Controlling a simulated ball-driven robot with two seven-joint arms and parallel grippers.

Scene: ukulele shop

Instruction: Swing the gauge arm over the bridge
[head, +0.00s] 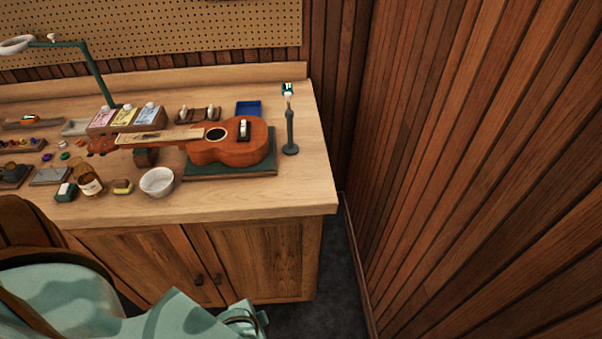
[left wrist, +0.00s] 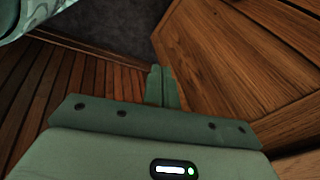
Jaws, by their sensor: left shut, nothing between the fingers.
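The ukulele (head: 228,150) lies on a dark green mat (head: 230,170) on the bench, its neck pointing left. Its bridge (head: 243,130) is on the right part of the body, with a small dark and pale piece showing there. The gauge stand (head: 290,132) rises from a round foot just right of the body, with a small head (head: 288,89) on top. Which way its arm points is too small to tell. My left gripper (head: 258,322) is low in front of the cabinet, well apart from the gauge. In the left wrist view its fingers (left wrist: 161,87) are together and empty.
A white bowl (head: 157,182), a brown jar (head: 88,180) and a yellow piece (head: 122,187) stand in front of the neck. Boxes (head: 126,119), a blue tray (head: 248,108) and a lamp (head: 95,75) are behind. The bench's right front corner (head: 310,196) is clear; a wood wall (head: 470,160) is right.

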